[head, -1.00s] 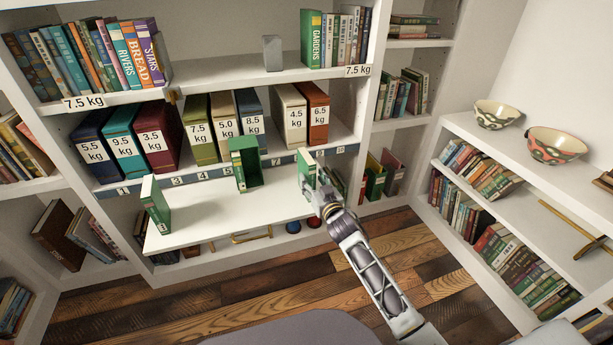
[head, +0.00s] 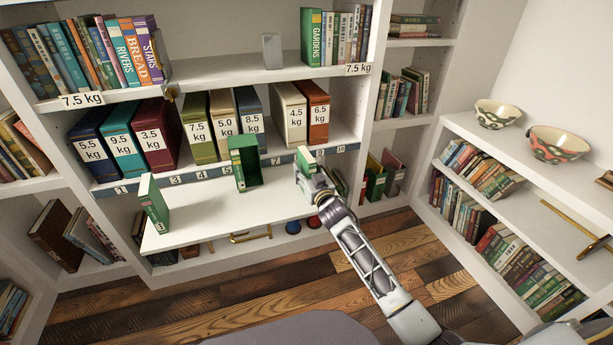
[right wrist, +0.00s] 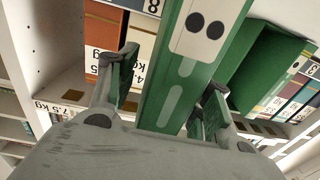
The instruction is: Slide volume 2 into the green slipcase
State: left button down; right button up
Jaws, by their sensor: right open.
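A green book whose white spine label carries two dots, volume 2 (right wrist: 182,85), stands on the pull-out board; its top (head: 305,157) shows beyond my right gripper in the head view. My right gripper (head: 309,176) is at its spine, open, with one finger on each side of the book in the right wrist view (right wrist: 160,92). The gripper hides most of the book in the head view. My left gripper is not in view.
Another green book (head: 154,205) stands at the left end of the white board (head: 205,222). The board is bare between it and the slipcase. Thick weight-labelled volumes (head: 290,112) stand on the shelf behind. Shelves with books and bowls (head: 558,146) are at the right.

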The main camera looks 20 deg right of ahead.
jog(key=shift+w, duration=0.15)
jog(key=shift+c, duration=0.3)
jog(key=shift+r, duration=0.1)
grip_shut()
